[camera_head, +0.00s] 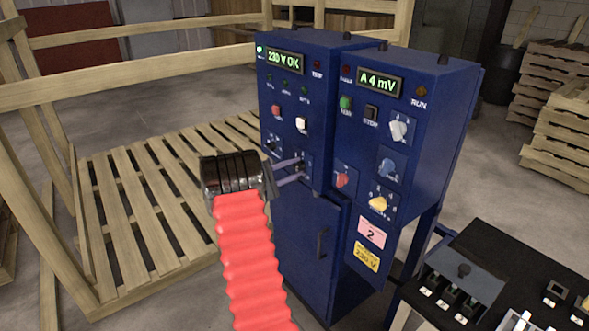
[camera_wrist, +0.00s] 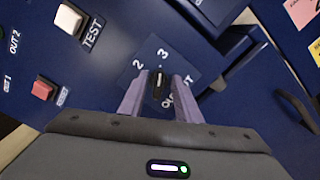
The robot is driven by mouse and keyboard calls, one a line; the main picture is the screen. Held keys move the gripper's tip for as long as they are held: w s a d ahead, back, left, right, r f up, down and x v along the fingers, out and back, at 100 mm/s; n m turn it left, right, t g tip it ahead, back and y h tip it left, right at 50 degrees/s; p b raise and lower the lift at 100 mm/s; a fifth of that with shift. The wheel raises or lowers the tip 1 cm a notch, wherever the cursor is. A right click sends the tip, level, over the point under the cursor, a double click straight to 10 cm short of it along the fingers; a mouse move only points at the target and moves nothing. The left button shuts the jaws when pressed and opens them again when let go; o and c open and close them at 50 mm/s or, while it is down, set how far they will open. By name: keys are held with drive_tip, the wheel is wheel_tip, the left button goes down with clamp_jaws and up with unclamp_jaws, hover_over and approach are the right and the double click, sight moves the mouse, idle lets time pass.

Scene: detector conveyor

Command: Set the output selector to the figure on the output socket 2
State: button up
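The output selector (camera_wrist: 159,88) is a small dark knob with a white mark, on a blue plate with the figures 2 and 3 and a partly hidden label. The white mark seems to point up toward the 3. My gripper (camera_wrist: 158,98) is open, one finger on each side of the knob, with a small gap showing; I cannot tell if they touch it. In the head view my gripper (camera_head: 303,170) reaches the left blue cabinet (camera_head: 318,120) and mostly hides the knob. An OUT 2 label (camera_wrist: 14,40) shows at the wrist view's left edge; no socket figure is readable.
The white TEST button (camera_wrist: 69,19) and red RESET button (camera_wrist: 43,90) sit nearby. A red knob (camera_head: 342,180) is just right of my gripper. Pink (camera_head: 371,233) and yellow (camera_head: 367,257) labels are lower right. A wooden pallet (camera_head: 140,215) lies left.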

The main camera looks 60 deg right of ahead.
drive_tip(key=c, duration=0.6)
drive_tip(key=shift+s+d, duration=0.1)
drive_tip(key=shift+d, duration=0.1)
drive_tip(key=shift+c, duration=0.2)
drive_tip(key=shift+a+f, duration=0.1)
drive_tip(key=shift+a, duration=0.1)
drive_tip(key=shift+a+f+n, duration=0.1)
drive_tip(key=shift+f+n, duration=0.05)
drive_tip(key=shift+n, duration=0.25)
